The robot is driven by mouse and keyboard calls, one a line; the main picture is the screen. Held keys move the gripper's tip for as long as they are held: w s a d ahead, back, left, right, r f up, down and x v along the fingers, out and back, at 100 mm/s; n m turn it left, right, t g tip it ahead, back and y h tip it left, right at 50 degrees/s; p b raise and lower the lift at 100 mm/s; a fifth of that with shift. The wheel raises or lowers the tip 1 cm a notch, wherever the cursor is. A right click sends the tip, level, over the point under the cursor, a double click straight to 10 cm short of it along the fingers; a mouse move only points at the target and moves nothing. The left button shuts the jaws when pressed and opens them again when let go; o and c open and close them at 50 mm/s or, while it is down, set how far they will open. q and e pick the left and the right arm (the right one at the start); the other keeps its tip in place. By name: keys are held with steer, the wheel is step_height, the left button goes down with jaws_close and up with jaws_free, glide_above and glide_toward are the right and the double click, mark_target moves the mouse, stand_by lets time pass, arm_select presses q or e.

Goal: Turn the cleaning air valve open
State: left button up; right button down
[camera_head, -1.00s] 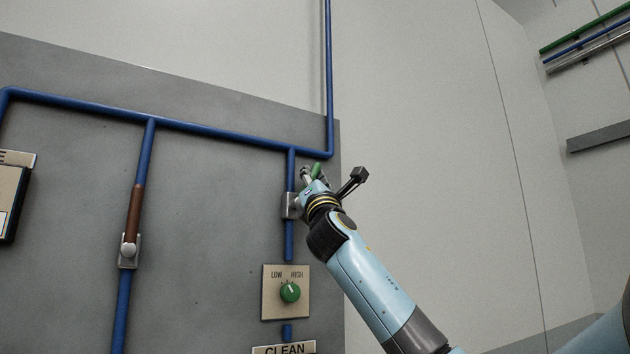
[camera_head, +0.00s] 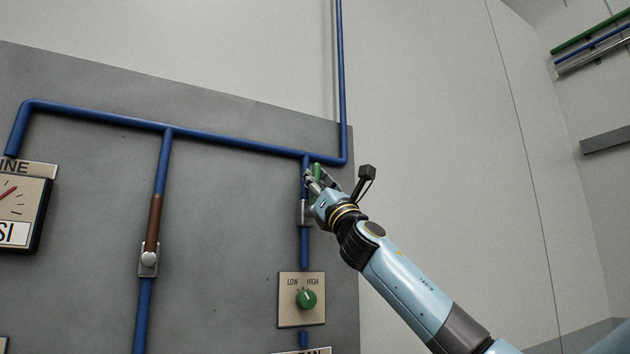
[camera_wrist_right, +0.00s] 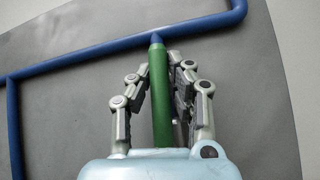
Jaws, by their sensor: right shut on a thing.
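The cleaning air valve is on the right-hand blue branch pipe, above the plate marked LOW and HIGH. Its green handle (camera_head: 318,170) is partly hidden by my right gripper (camera_head: 314,182) in the head view; its grey valve body (camera_head: 301,213) shows beside my wrist. In the right wrist view the green handle (camera_wrist_right: 160,95) lies between the fingers of my right gripper (camera_wrist_right: 158,90), which is shut on it. There the handle points up, nearly along the short blue pipe, with its tip near the horizontal pipe. My left gripper is not in view.
A second valve with a brown handle (camera_head: 154,222) sits on the left branch pipe. A green knob (camera_head: 306,299) on a beige plate is below my right gripper. A gauge (camera_head: 18,210) is at the left edge. A blue horizontal pipe (camera_head: 235,139) runs above.

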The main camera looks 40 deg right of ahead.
steer(key=shift+f, duration=0.2)
steer(key=c, duration=1.5)
jaws_free()
steer(key=shift+d, duration=0.1)
steer(key=shift+o, duration=1.4)
steer(key=shift+s+d, duration=0.1)
steer(key=shift+d, duration=0.05)
steer(key=shift+r, duration=0.1)
steer(key=shift+s+a+f, duration=0.2)
steer(key=shift+f, duration=0.15)
steer(key=v, duration=1.1)
steer(key=shift+s, duration=0.15)
